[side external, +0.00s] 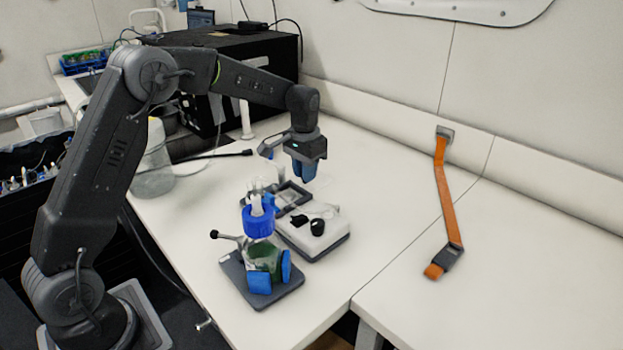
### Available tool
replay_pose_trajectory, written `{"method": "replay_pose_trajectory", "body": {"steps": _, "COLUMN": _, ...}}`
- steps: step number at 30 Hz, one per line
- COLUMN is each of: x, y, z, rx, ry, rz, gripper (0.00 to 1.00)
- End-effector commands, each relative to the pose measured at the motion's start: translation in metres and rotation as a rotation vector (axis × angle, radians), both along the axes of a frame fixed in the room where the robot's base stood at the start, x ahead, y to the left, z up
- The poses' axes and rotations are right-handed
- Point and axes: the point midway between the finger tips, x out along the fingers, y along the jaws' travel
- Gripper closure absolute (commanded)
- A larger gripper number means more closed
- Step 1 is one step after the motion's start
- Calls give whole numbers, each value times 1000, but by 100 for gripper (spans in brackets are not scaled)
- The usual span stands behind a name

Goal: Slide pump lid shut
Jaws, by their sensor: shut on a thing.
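The pump (333,232) is a white box with a dark base, a black knob and dark parts on top, standing on the bench. Its lid (284,206) looks like a dark frame with a paler middle, at the pump's far left end. My gripper (304,181) points down at the far edge of the lid. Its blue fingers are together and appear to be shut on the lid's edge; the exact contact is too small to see.
A blue-capped bottle (258,222) with green contents stands in a holder on a grey plate (232,272), close in front of the pump. An orange strap (447,205) lies at right. A large black box (255,75) stands behind. The bench right of the pump is clear.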

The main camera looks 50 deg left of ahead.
Motion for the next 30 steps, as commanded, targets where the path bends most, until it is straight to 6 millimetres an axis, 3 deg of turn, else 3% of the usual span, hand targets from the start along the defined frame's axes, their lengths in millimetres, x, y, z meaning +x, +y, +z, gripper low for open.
{"method": "replay_pose_trajectory", "body": {"steps": 18, "x": -35, "y": 0, "z": 0, "rx": 0, "ry": 0, "rz": 0, "gripper": 87}}
{"method": "replay_pose_trajectory", "body": {"steps": 30, "x": -39, "y": 0, "z": 0, "rx": 0, "ry": -1, "rz": 0, "gripper": 87}}
